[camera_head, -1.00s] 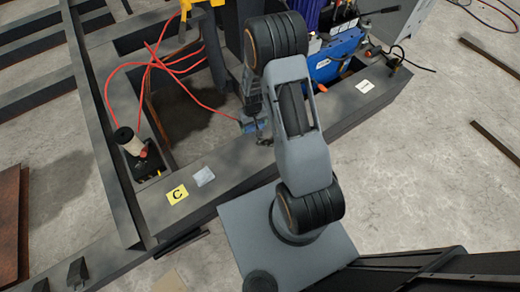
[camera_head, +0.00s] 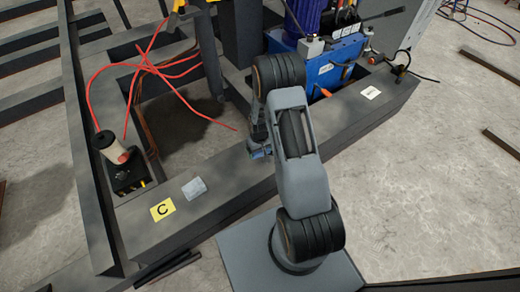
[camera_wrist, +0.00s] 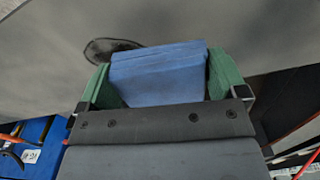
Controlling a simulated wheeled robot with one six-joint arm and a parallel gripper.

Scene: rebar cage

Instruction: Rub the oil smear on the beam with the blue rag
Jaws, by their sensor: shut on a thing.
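The blue rag (camera_wrist: 158,75) is a folded block between the two green finger pads of my gripper (camera_wrist: 160,78) in the wrist view. A small part of the rag (camera_head: 262,153) also shows at my gripper in the head view. The oil smear (camera_wrist: 108,50) is a dark, rounded patch on the grey beam (camera_wrist: 250,35), just beyond the rag's upper left. The rag covers part of that area, and I cannot tell whether it touches the beam. In the head view my arm hides the smear; the beam (camera_head: 225,175) runs below my gripper.
A yellow C label (camera_head: 163,209) and a pale grey block (camera_head: 195,188) lie left on the beam. A black box with a white cylinder (camera_head: 115,152) and red cables (camera_head: 160,62) are at the left. A blue machine (camera_head: 330,62) stands behind, right of my arm.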

